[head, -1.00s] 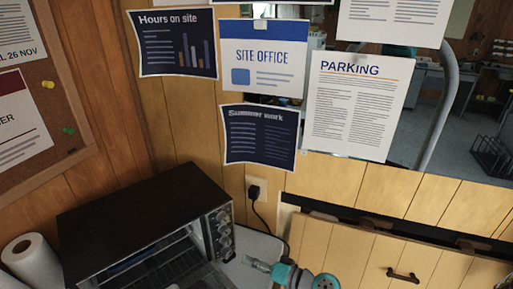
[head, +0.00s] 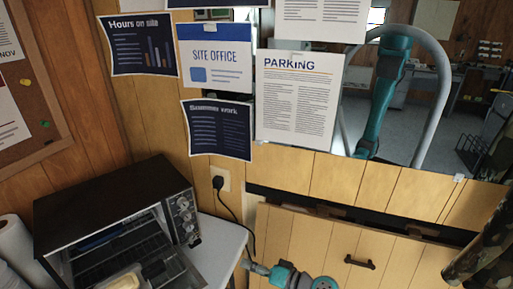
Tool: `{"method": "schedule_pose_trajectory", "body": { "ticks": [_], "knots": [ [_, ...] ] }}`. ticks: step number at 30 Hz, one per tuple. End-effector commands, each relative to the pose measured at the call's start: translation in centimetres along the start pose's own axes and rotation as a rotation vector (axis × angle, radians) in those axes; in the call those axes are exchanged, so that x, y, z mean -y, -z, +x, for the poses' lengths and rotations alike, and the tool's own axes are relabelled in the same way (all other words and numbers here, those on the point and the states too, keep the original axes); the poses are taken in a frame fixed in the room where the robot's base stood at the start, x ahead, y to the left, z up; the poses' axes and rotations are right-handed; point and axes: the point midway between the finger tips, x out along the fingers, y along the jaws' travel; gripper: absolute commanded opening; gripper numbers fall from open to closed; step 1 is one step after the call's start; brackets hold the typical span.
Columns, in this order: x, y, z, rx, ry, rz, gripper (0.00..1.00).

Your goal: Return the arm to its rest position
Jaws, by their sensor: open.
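My gripper (head: 251,267) shows small at the bottom of the head view, at the end of my teal and grey wrist. It points left, toward the white table's edge and the toaster oven (head: 110,205). The gripper is open, and I see nothing held in it. It looks apart from the oven in the picture. The fingertips are too small to make out in detail.
The oven's door is down, and a pale yellowish item (head: 122,278) lies at its front. A black plug (head: 218,183) with a cable hangs by the white table (head: 222,240). A paper roll (head: 14,245) stands left. Wooden panelling with a dark handle (head: 360,262) is right. Camouflage cloth (head: 485,245) hangs far right.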

Motion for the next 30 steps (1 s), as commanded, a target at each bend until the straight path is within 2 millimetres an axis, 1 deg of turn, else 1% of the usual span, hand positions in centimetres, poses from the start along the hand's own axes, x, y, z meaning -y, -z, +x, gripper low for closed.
{"method": "schedule_pose_trajectory", "body": {
  "ticks": [1,8,12,17,20,23,26,27,29,30],
  "knots": [
    [0.0,0.0,0.0,0.000,0.000,0.000,0.55],
    [-1.5,-1.7,-0.8,-0.028,-0.048,0.005,0.55],
    [-2.6,-2.9,-1.6,-0.050,-0.085,0.006,0.55],
    [-4.2,-5.0,-2.8,-0.082,-0.143,0.008,0.55],
    [-5.3,-6.5,-3.9,-0.108,-0.189,0.006,0.55],
    [-6.6,-8.6,-5.5,-0.140,-0.248,0.001,0.55],
    [-7.9,-11.2,-7.8,-0.180,-0.324,-0.010,0.55],
    [-8.4,-12.3,-8.8,-0.197,-0.357,-0.018,0.55],
    [-8.9,-13.8,-10.3,-0.223,-0.403,-0.031,0.55],
    [-9.2,-14.8,-11.4,-0.239,-0.434,-0.041,0.55]
  ]
}}
